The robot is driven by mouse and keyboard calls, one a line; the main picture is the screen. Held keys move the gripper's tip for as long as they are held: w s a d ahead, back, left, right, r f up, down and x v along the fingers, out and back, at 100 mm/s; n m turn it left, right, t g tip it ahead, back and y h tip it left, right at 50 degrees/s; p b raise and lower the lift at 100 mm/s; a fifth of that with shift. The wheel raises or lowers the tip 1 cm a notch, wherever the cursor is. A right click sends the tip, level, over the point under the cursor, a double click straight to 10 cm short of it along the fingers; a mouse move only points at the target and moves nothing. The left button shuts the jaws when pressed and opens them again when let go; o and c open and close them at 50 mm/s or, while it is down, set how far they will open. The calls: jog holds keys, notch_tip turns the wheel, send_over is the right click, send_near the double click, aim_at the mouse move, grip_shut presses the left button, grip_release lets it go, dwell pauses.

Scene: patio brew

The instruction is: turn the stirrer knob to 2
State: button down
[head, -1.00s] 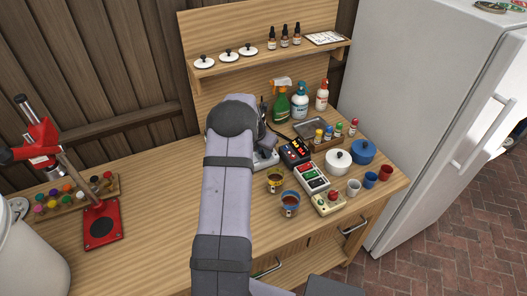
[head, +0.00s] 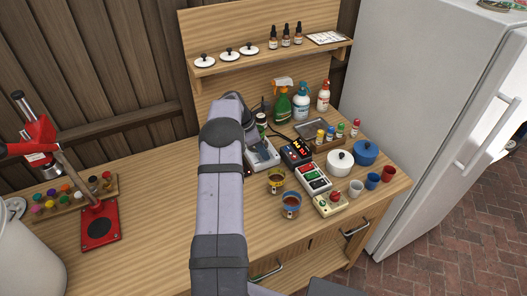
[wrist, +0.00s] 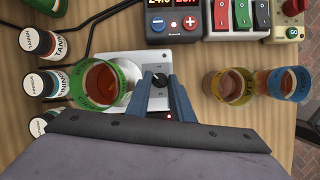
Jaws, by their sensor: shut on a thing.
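The stirrer (wrist: 125,62) is a flat white device with a round plate. A glass with a green band and amber liquid (wrist: 100,84) stands on the plate. Its small black knob (wrist: 160,79) is at the right side of the device in the wrist view, with a red light below it. My gripper (wrist: 160,84) is shut on the knob, one blue-grey finger on each side. The knob's setting and any numbers are too small or hidden to read. In the head view the stirrer (head: 264,154) shows beside my arm, and my gripper is hidden there.
Brown tannin bottles (wrist: 54,42) stand left of the stirrer. A display box (wrist: 174,22) and a switch strip (wrist: 240,18) lie behind it. Two cups, yellow-banded (wrist: 229,86) and blue-banded (wrist: 284,84), stand to the right. A black cable (wrist: 100,18) runs behind. The counter's left middle is clear.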

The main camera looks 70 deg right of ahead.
jog(key=shift+m+g+y, duration=0.4)
jog(key=shift+m+y, duration=0.1)
jog(key=shift+m, duration=1)
jog(key=shift+d+m, duration=0.1)
jog(key=shift+m, duration=0.2)
jog(key=c, duration=1.9)
grip_release()
jog(key=shift+o, duration=0.2)
jog(key=b+v, duration=0.1)
jog(key=v, duration=0.6)
jog(key=shift+b, duration=0.35)
jog(key=shift+w+r, duration=0.1)
jog(key=shift+r, duration=0.05)
